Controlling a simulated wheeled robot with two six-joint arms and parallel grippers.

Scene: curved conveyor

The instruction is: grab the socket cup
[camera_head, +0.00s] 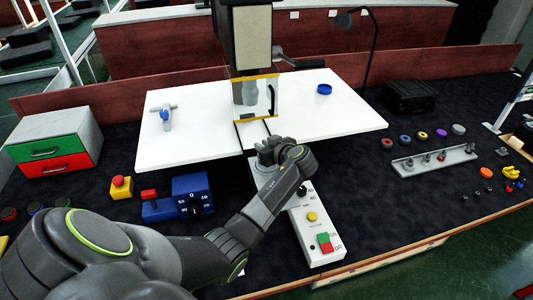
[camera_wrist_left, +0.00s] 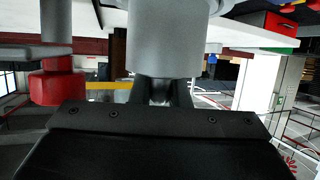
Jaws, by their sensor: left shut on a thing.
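My left arm reaches in from the lower left of the head view, and its gripper (camera_head: 270,152) is at the front middle edge of the white worktop. In the left wrist view a thick grey cylinder, which looks like the socket cup (camera_wrist_left: 165,42), fills the upper middle. It sits between the dark fingers (camera_wrist_left: 165,92), and the gripper is shut on it. In the head view the hand mostly hides the cup, so I cannot tell whether it touches anything below. My right gripper is not in view.
The white worktop (camera_head: 190,135) carries a press with a yellow-framed guard (camera_head: 256,97), a blue ring (camera_head: 324,89) and a blue-grey fitting (camera_head: 167,117). A control box (camera_head: 318,232) lies below my gripper. A blue device (camera_head: 190,194) stands left, a grey rack (camera_head: 434,160) right.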

